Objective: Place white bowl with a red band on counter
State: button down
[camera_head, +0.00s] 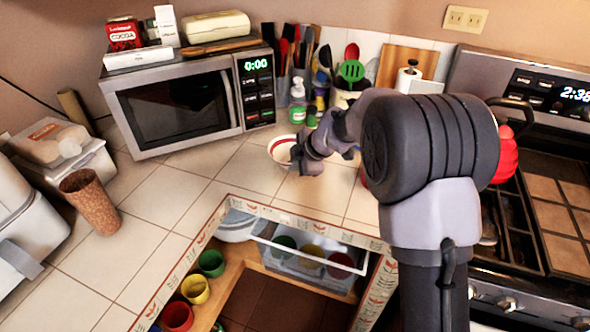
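The white bowl with a red band (281,146) shows in the head view at the back of the tiled counter, right of the microwave. Its right side is hidden behind my gripper (295,158), which is at the bowl's right edge. The fingers are small and mostly covered by my own wrist, so I cannot tell whether they grip the rim. I also cannot tell whether the bowl rests on the counter (240,168) or is held just above it.
The microwave (185,105) stands behind left. A soap bottle (298,102) and utensil holders are behind the bowl. A brown cup (90,200) stands at left. Below the counter edge are an open drawer (310,262) and coloured cups (195,289). The stove with a red kettle (503,155) is at right.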

jog(key=shift+f+b, duration=0.55)
jog(key=shift+f, duration=0.9)
jog(key=shift+f, duration=0.15)
jog(key=c, duration=1.6)
grip_release()
jog(key=shift+s, duration=0.1)
jog(key=shift+r, duration=0.25)
jog(key=s+d+r+m+p, duration=0.1)
jog(key=s+d+r+m, duration=0.3)
jog(key=s+r, duration=0.55)
jog(key=s+d+r+m+p, duration=0.1)
jog(key=s+d+r+m, duration=0.3)
jog(key=s+r, duration=0.55)
jog(key=s+d+f+m+h, duration=0.1)
jog(key=s+m, duration=0.7)
jog(key=s, duration=0.2)
jog(key=s+d+m+h, duration=0.1)
jog(key=s+d+m, duration=0.1)
jog(key=s+m, duration=0.6)
jog(key=shift+s+f+m+h, duration=0.3)
jog(key=shift+s+f+m, duration=0.1)
jog(key=shift+s, duration=0.55)
jog(key=shift+d+r, duration=0.1)
